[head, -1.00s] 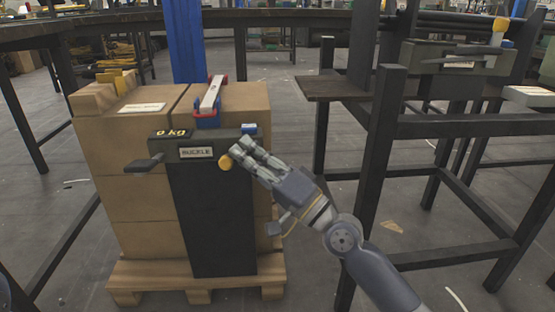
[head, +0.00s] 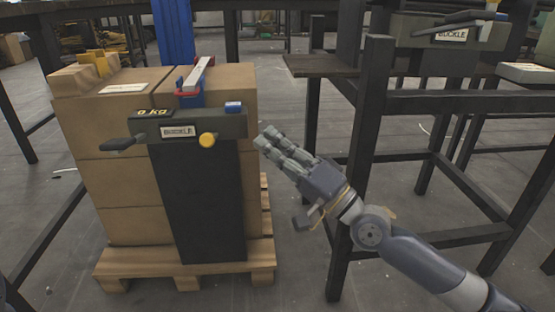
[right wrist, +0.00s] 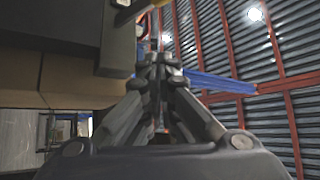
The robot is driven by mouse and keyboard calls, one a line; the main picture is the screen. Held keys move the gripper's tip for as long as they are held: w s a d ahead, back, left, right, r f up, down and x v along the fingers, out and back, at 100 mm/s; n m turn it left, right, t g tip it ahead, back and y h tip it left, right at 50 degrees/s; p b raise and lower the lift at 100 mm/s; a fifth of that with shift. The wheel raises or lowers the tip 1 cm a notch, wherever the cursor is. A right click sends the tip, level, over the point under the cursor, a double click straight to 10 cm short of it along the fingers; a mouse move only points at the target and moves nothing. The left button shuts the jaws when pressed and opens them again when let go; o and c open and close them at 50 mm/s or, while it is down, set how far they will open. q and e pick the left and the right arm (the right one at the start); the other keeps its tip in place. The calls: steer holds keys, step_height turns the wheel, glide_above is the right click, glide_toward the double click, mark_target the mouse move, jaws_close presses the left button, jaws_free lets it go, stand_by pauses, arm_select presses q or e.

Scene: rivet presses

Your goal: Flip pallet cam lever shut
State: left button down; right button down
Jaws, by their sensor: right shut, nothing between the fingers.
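The buckle unit (head: 228,125), a dark bar with a "BUCKLE" label and a "0 kg" display, is mounted at the boxes on the pallet. A dark handle (head: 122,144) sticks out at its left end. A yellow knob (head: 207,139) is on its right half. A white lever (head: 196,73) with red and blue parts stands tilted on top. I cannot tell which of these is the cam lever. My right gripper (head: 262,139) is shut and empty, right of the unit and apart from it. Its fingers show together in the right wrist view (right wrist: 160,65). My left gripper is out of view.
Cardboard boxes (head: 115,175) stand on a wooden pallet (head: 262,252). Grey floor shows between pallet and frame.

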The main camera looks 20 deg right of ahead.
steer(key=shift+s+d+f+b, duration=0.35)
steer(key=shift+d+f, duration=0.05)
steer(key=shift+f, duration=0.05)
stand_by(0.3)
